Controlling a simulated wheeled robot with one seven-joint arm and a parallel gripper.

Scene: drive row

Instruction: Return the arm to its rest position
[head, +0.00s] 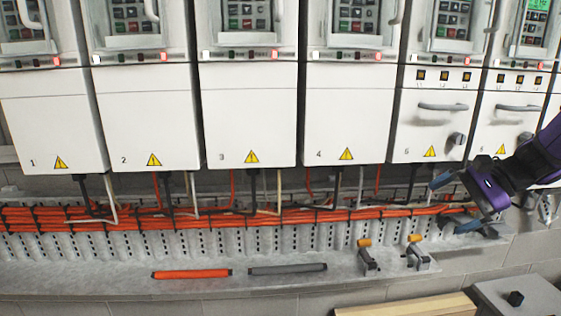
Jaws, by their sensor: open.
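My gripper (452,204) is at the right side of the head view, at the end of my purple and black arm. Its two blue-grey fingers are spread apart and point left. I cannot tell whether the fingers touch the cables.
White numbered drives such as drive 3 (250,110) hang in a row. The ledge below (100,282) bears an orange rod (192,274), a grey rod (288,269) and two orange-topped clamps (366,256). A wooden board (405,307) and a grey box (520,297) are at lower right.

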